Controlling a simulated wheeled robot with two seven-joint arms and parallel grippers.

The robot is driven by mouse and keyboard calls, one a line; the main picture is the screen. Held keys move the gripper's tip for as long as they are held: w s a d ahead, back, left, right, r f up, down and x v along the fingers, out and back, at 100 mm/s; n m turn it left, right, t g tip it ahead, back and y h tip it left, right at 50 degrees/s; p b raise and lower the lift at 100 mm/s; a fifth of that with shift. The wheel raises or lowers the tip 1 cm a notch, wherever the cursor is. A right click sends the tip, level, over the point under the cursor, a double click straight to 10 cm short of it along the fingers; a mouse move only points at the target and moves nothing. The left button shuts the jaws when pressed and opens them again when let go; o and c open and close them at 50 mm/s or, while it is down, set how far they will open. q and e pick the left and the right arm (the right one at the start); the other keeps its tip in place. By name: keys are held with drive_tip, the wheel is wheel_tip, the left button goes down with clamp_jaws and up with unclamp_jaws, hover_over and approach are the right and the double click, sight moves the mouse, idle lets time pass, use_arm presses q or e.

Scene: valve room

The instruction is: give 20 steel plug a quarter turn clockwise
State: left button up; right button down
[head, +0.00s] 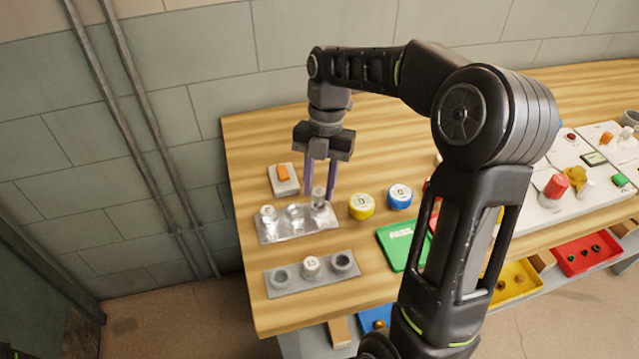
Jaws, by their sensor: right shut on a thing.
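A shiny steel plate (284,235) lies near the left end of the wooden bench and carries three steel plugs in a row. The left plug (268,214) and the middle plug (295,212) stand free. My right gripper (319,190) points down over the right steel plug (319,198), its two purple fingers shut on the plug's upper part. The plug looks upright, at its place on the plate. I cannot read a number on it. My left gripper is not in view.
In front lies a grey plate (300,283) with a white-topped plug marked 15 (311,265) between two round sockets. A switch box (283,179) stands behind. Yellow (361,206) and blue (399,197) round pieces and a green panel (393,246) lie to the right.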

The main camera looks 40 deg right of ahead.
drive_tip(key=shift+f, duration=0.2)
idle(0.4)
drive_tip(key=shift+f+b, duration=0.4)
drive_tip(key=shift+f, duration=0.05)
drive_tip(key=shift+f, duration=0.45)
idle(0.9)
idle(0.4)
drive_tip(key=shift+s+m+t+y+b, duration=0.1)
drive_tip(key=shift+m+t+y+b, duration=0.35)
drive_tip(key=shift+m, duration=1.05)
drive_tip(key=shift+f, duration=0.1)
drive_tip(key=shift+m+b, duration=0.4)
drive_tip(key=shift+m, duration=0.4)
drive_tip(key=shift+m+t, duration=0.25)
drive_tip(key=shift+m, duration=0.45)
drive_tip(key=shift+f+b, duration=0.1)
drive_tip(key=shift+b, duration=0.2)
